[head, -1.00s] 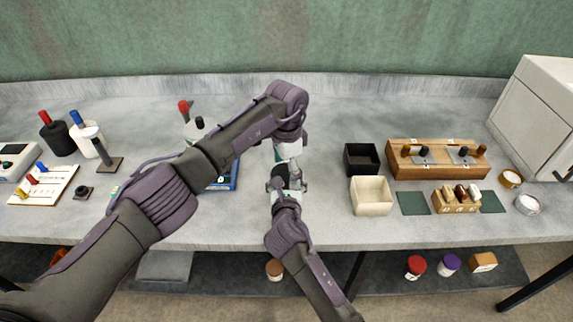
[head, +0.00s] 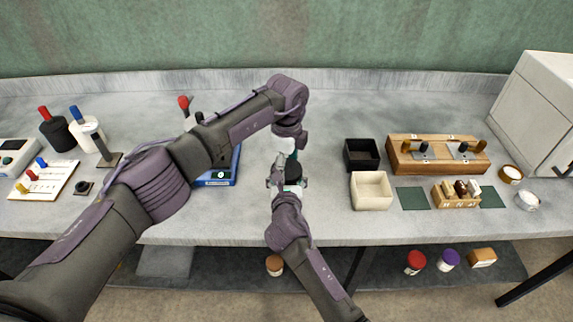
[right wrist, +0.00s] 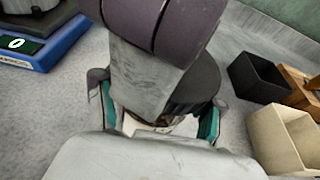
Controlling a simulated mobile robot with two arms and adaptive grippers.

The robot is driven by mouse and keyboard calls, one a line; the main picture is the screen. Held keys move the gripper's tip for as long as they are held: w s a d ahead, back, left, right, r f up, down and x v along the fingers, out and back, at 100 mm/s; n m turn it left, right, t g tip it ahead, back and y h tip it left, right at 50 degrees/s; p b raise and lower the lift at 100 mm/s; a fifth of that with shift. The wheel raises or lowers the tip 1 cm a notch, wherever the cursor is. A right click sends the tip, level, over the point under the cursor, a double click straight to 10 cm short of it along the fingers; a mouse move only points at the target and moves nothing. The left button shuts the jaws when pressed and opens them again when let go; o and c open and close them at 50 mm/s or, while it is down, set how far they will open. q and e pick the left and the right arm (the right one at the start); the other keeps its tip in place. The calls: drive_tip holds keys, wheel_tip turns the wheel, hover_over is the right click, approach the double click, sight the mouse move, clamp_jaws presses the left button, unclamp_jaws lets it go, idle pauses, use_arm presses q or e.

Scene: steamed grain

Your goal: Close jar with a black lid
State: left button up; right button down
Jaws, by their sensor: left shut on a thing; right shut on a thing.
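A black lid (head: 293,170) shows between my two grippers in the head view; its dark round side also shows in the right wrist view (right wrist: 197,88). My left gripper (head: 291,157) comes down from above and is shut on the lid. My right gripper (head: 288,182) is just below and in front, shut on the jar. In the right wrist view the right gripper's teal fingers (right wrist: 158,118) stand either side of a pale piece of the jar (right wrist: 155,126). Most of the jar is hidden by the grippers, and I cannot tell whether the lid touches its rim.
A blue scale (head: 222,179) stands to the left, partly behind my left arm. A black box (head: 361,147) and a cream box (head: 371,205) stand to the right, near a wooden rack (head: 402,166). The table between the grippers and the boxes is clear.

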use_arm(q)
drive_tip(key=m, duration=0.7)
drive_tip(key=shift+a+f, duration=0.15)
drive_tip(key=m, duration=0.8)
drive_tip(key=shift+w+m, duration=0.1)
drive_tip(key=shift+m, duration=0.3)
drive_tip(key=m, duration=0.4)
drive_tip(key=shift+f, duration=0.1)
drive_tip(key=m, duration=0.4)
drive_tip(key=shift+m, duration=0.3)
drive_tip(key=m, duration=0.7)
drive_tip(key=shift+a+f, duration=0.1)
drive_tip(key=shift+f, duration=0.05)
